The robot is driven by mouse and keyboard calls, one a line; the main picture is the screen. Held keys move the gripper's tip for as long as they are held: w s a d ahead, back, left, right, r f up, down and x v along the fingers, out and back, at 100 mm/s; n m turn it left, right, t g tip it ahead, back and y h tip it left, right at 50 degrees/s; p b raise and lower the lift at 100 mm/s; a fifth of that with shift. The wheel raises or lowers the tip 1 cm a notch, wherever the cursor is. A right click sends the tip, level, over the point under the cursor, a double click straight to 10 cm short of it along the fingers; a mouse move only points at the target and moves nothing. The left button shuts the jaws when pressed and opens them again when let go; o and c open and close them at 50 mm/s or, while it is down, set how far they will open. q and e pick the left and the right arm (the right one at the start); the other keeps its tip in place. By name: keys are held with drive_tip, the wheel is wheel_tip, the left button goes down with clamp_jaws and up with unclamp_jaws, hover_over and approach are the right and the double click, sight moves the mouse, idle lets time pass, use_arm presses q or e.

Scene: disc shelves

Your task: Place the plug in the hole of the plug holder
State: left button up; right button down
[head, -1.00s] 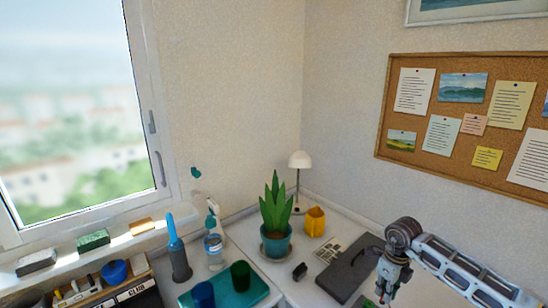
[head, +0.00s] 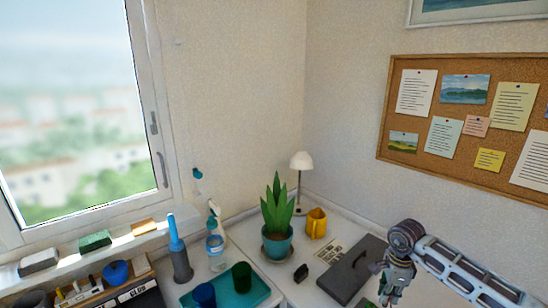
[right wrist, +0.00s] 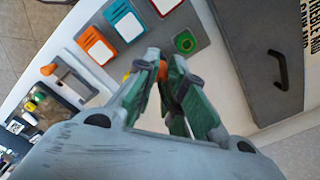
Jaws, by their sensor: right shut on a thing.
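My right gripper (right wrist: 160,72) is shut on a small orange thing (right wrist: 162,70), which seems to be the plug; the fingers hide most of it. A grey plate with a green ring (right wrist: 185,41), which seems to be the plug holder, lies just beyond the fingertips in the right wrist view. The orange thing appears apart from the ring, but I cannot tell the height between them. In the head view my right gripper (head: 389,296) hangs at the bottom right, with its tips near the picture's edge. My left gripper is not in view.
A dark grey flat case (head: 345,283) with a black handle lies beside the gripper; it also shows in the right wrist view (right wrist: 262,60). Several coloured cards, one of them blue (right wrist: 122,20), lie near the ring. A potted plant (head: 277,240) and yellow mug (head: 316,224) stand farther back.

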drive_tip(key=n, duration=0.3)
drive_tip(key=shift+s, duration=0.1)
drive_tip(key=shift+s+n, duration=0.1)
drive_tip(key=shift+n, duration=0.9)
drive_tip(key=n, duration=0.2)
drive_tip(key=shift+s+a+f+n, duration=0.1)
drive_tip(key=shift+s+a+n, duration=0.05)
drive_tip(key=shift+n, duration=0.15)
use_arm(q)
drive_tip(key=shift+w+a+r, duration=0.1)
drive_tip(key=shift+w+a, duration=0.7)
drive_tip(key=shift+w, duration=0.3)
use_arm(e)
drive_tip(key=a+r+n, duration=0.2)
drive_tip(key=a+n, duration=1)
drive_tip(key=shift+a+r+n, duration=0.35)
drive_tip(key=shift+n, duration=0.05)
